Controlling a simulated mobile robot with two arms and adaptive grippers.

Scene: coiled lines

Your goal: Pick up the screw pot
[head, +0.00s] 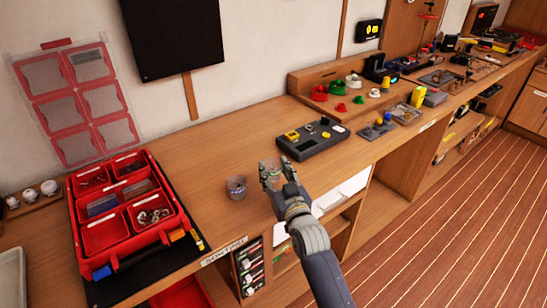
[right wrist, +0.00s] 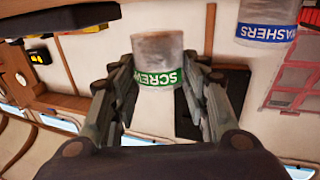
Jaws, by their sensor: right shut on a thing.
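The screw pot (right wrist: 157,62) is a small greyish, clear pot with a green band reading SCREW, upside down in the right wrist view. My right gripper (right wrist: 160,88) is shut on it, with one finger on each side. In the head view the right gripper (head: 271,178) is over the front of the bench, and its fingers partly hide the pot (head: 271,164). The pot seems clear of the bench top, but how high is hard to tell. My left gripper is not in view.
A washers pot (head: 236,187) with a blue band stands on the bench (head: 200,150), left of the right gripper. A red compartment case (head: 125,205) lies further left. Bare wood lies between case and tray.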

